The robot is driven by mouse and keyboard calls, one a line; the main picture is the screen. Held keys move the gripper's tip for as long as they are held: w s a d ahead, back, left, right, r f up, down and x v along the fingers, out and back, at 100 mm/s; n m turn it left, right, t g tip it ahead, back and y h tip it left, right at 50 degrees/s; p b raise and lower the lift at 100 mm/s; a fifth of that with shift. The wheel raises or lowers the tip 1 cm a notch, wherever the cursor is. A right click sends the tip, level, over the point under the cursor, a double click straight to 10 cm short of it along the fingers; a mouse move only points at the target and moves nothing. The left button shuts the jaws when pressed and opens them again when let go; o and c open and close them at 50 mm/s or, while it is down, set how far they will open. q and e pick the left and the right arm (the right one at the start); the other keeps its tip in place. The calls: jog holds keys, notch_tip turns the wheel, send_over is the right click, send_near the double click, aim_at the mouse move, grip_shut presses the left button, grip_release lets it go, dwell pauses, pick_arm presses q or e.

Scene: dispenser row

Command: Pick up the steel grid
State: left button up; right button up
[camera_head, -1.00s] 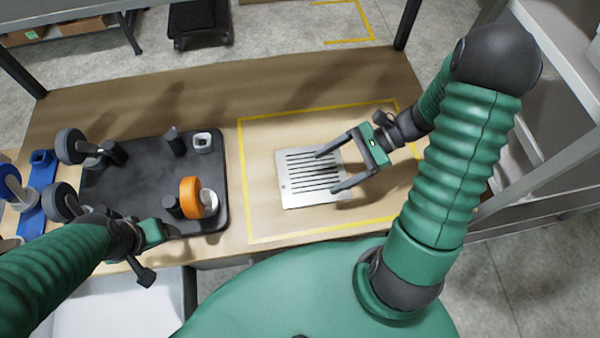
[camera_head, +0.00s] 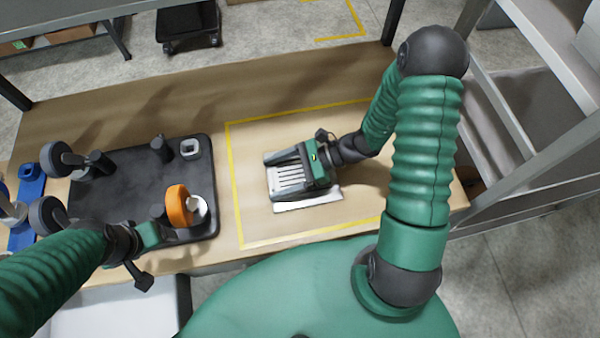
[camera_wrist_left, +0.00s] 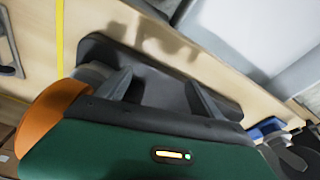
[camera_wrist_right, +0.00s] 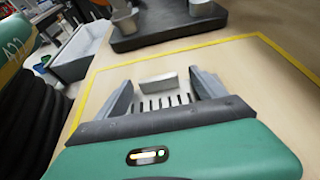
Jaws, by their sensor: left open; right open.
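The steel grid (camera_head: 310,203), a pale slotted metal plate, lies on the wooden table inside a yellow taped rectangle. My right gripper (camera_head: 266,175) is open over it, its two fingers spread to either side of the slotted part. In the right wrist view the grid (camera_wrist_right: 150,103) shows between the open fingers, with a small upright pale block or lip (camera_wrist_right: 158,81) at its far end. I cannot tell whether the fingers touch the plate. My left gripper (camera_head: 150,257) is open and empty, near the front edge of the black tray; its fingers also show in the left wrist view (camera_wrist_left: 160,85).
The black tray (camera_head: 110,200) left of the tape holds an orange roll (camera_head: 178,205), a small white square cup (camera_head: 190,149) and dark posts. Blue holders (camera_head: 30,180) stand at far left. A metal shelf (camera_head: 540,70) rises at right. The table behind the tape is clear.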

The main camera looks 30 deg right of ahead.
jog(key=shift+w+a+f, duration=0.1)
jog(key=shift+a+f, duration=0.25)
jog(key=shift+a, duration=0.65)
jog(key=shift+c, duration=1.2)
jog(key=shift+a, duration=0.15)
jog(key=c, duration=0.7)
jog(key=shift+d, duration=0.2)
jog(key=c, duration=0.8)
